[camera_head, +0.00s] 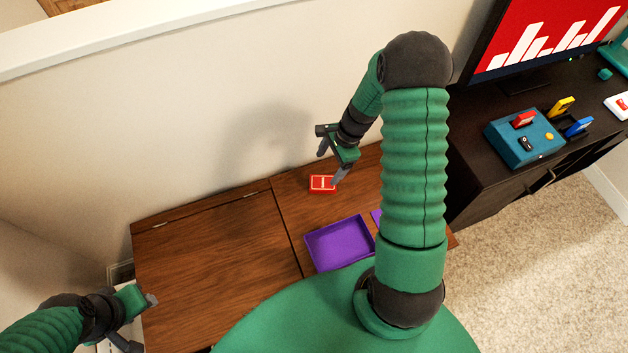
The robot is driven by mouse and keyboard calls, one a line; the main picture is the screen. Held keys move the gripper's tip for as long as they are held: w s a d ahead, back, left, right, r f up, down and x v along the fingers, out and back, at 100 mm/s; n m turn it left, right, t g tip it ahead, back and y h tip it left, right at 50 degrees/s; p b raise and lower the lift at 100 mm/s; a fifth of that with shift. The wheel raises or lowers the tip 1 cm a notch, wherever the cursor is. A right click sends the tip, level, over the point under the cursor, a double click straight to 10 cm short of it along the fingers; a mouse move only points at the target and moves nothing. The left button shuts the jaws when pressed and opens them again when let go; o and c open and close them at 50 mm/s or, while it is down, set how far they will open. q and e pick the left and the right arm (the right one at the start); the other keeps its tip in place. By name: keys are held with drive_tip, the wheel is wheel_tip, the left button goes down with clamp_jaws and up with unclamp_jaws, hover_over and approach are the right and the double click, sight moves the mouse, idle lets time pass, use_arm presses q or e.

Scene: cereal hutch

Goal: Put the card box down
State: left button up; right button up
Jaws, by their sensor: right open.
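A small red card box (321,184) with a pale marking lies on the brown wooden hutch top (222,240), near its back edge by the wall. My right gripper (330,168) is just above and beside the card box, pointing down, with its jaws open. One fingertip overlaps the box's right end in the picture; I cannot tell if it touches. My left gripper (142,322) is at the lower left, beside the hutch's left edge, away from the box. Its fingers look apart, with nothing seen between them.
A purple open tray (340,243) sits on the hutch, with another purple piece (376,217) partly hidden behind my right arm. A dark cabinet (490,145) on the right holds a monitor (540,40) and a teal box (524,138). The hutch's left half is clear.

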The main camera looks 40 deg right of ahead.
drive_tip(key=s+a+r+n+h, duration=0.1)
drive_tip(key=s+a+r+n, duration=0.3)
drive_tip(key=a+n, duration=0.5)
drive_tip(key=s+a+r+n+h, duration=0.1)
drive_tip(key=s+a+r+n, duration=0.3)
drive_tip(key=a+r+n, duration=0.4)
drive_tip(key=a+n, duration=0.1)
drive_tip(key=n, duration=0.3)
drive_tip(key=shift+s+a+r+t+h, duration=0.2)
drive_tip(key=shift+a+r+t+h, duration=0.1)
drive_tip(key=shift+a+r+h, duration=0.1)
drive_tip(key=shift+w+d+f, duration=0.15)
drive_tip(key=shift+d, duration=0.3)
